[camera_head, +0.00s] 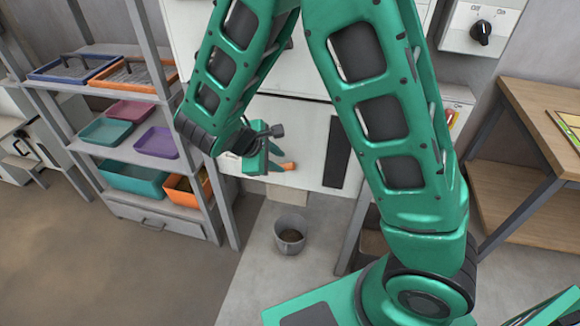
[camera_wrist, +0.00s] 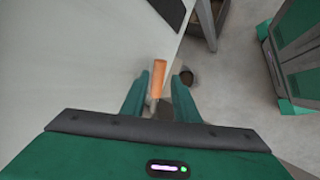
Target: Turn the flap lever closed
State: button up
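The flap lever has an orange handle (camera_head: 288,166) and sticks out from the white machine's front, low down, above a grey bucket. In the wrist view the orange handle (camera_wrist: 158,75) stands between and beyond my two green fingertips, with a thin pale stem behind it. My gripper (camera_wrist: 161,80) is open, one finger on each side of the lever, with gaps visible on both sides. In the head view my gripper (camera_head: 274,158) is at the lever, seen from the side. The flap itself cannot be made out.
A grey bucket (camera_head: 290,235) with brown contents stands on the floor below the lever. A shelf rack (camera_head: 150,96) with coloured trays is close on the left. A wooden table (camera_head: 540,105) is at right. A black knob (camera_head: 481,32) sits on a panel at top right.

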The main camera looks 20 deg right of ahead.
aim_at(288, 166)
jog(key=x, duration=0.8)
jog(key=shift+w+d+f, duration=0.15)
jog(key=shift+d+f, duration=0.05)
jog(key=shift+f, duration=0.05)
